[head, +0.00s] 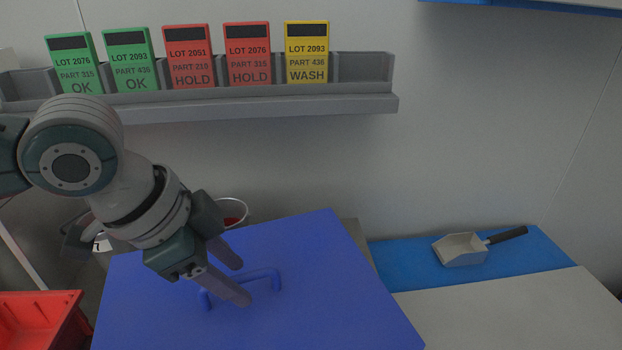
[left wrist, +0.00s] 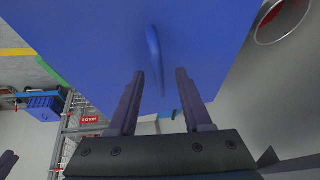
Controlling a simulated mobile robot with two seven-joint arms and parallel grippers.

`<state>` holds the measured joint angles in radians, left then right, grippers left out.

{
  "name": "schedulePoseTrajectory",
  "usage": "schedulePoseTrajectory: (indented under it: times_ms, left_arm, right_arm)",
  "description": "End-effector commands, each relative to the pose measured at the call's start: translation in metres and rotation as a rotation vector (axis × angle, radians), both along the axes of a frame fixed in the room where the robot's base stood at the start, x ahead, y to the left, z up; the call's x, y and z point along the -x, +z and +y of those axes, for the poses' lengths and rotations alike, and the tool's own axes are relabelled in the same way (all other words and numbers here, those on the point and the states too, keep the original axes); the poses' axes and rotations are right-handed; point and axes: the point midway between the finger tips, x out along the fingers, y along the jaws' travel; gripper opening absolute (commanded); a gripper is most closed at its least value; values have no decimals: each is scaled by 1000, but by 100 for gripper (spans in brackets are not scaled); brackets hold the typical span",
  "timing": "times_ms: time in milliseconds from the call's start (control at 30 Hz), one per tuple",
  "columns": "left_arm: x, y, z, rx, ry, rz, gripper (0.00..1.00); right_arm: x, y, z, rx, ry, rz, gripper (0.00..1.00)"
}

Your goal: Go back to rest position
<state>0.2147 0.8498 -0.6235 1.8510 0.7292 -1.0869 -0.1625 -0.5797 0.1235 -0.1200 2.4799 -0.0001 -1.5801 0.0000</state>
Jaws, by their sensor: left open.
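My left gripper (head: 241,282) is open, with its fingers pointing down at a blue panel (head: 345,310) that has a blue bar handle (head: 276,280). In the head view one finger is on the near side of the handle and one on the far side. In the left wrist view the handle (left wrist: 153,50) runs between the open fingers (left wrist: 160,73); I cannot tell whether they touch it. Nothing is gripped.
A grey rack (head: 250,99) on the wall holds green, red and yellow lot cards. A red bin (head: 40,315) stands at lower left. A red-topped round container (head: 232,212) is behind the panel. A scoop (head: 462,249) lies on a blue surface at right.

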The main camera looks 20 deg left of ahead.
Motion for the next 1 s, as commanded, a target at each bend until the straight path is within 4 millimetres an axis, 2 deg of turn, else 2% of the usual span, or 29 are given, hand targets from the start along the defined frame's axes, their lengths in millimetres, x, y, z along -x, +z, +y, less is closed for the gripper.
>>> schedulePoseTrajectory:
  times_ms: [100,300,500,667,767,867,933,1000]
  left_arm:
    - [9,24,5,-3,-2,-3,49]
    - [24,59,12,-4,-4,-1,49]
    - [31,77,15,-1,0,1,49]
    - [34,77,11,6,-3,1,49]
    - [41,68,-7,30,-8,2,49]
    - [56,57,-35,71,13,-3,49]
    - [68,50,-52,98,65,-4,49]
    - [79,46,-59,114,139,-1,49]
  right_arm:
    - [0,5,0,0,0,0,46]
    - [0,9,0,0,0,0,46]
    - [0,10,0,0,0,0,46]
    - [0,10,0,-1,-1,0,46]
    - [0,10,1,-3,-2,0,46]
    - [0,10,1,-5,-4,0,46]
    - [0,10,2,-8,-5,0,46]
    - [0,10,2,-8,-6,0,46]
